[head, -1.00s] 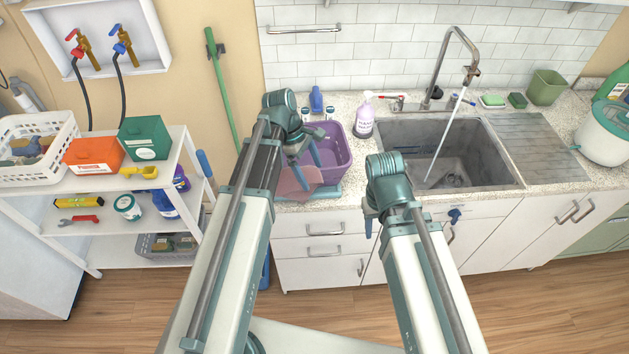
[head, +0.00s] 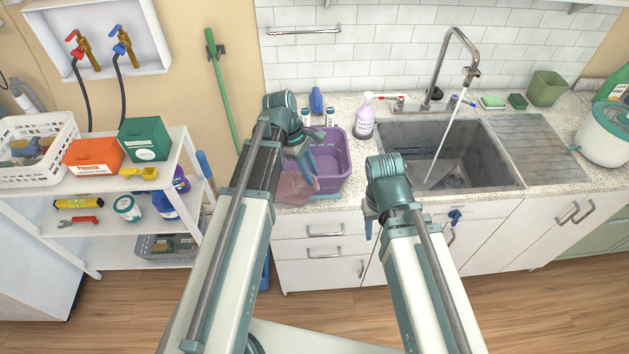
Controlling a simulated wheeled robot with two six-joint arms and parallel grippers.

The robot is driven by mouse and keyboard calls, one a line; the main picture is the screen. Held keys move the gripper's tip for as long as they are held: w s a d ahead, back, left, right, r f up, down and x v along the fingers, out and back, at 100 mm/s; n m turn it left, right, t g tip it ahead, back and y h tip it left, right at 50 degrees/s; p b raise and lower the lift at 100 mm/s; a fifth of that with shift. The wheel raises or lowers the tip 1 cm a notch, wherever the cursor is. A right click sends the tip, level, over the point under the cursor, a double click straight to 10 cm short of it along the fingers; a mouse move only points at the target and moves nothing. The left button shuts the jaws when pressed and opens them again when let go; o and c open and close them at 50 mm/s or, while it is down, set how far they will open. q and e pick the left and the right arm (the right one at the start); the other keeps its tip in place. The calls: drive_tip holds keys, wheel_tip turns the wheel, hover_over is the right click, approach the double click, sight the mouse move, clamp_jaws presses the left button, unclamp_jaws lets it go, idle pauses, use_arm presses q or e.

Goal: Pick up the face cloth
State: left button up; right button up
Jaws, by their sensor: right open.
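The pink face cloth (head: 293,188) lies at the front edge of the counter, by the front left of the purple basin (head: 334,172). Its left part is hidden behind my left arm. My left gripper (head: 309,165) points down over the cloth, with a blue finger at or against it. I cannot tell whether its jaws are closed on the cloth. My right gripper (head: 369,226) is open and empty, in front of the counter and left of the sink. It is mostly hidden by its own wrist.
Water runs into the sink (head: 470,155) at right. A white shelf (head: 100,187) with boxes and tools stands at left. Drawers lie below the counter.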

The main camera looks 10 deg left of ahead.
use_arm(q)
clamp_jaws()
idle(0.3)
wheel_tip(320, 180, up, 12)
drive_tip(key=p, duration=1.2)
drive_tip(key=shift+f, duration=0.15)
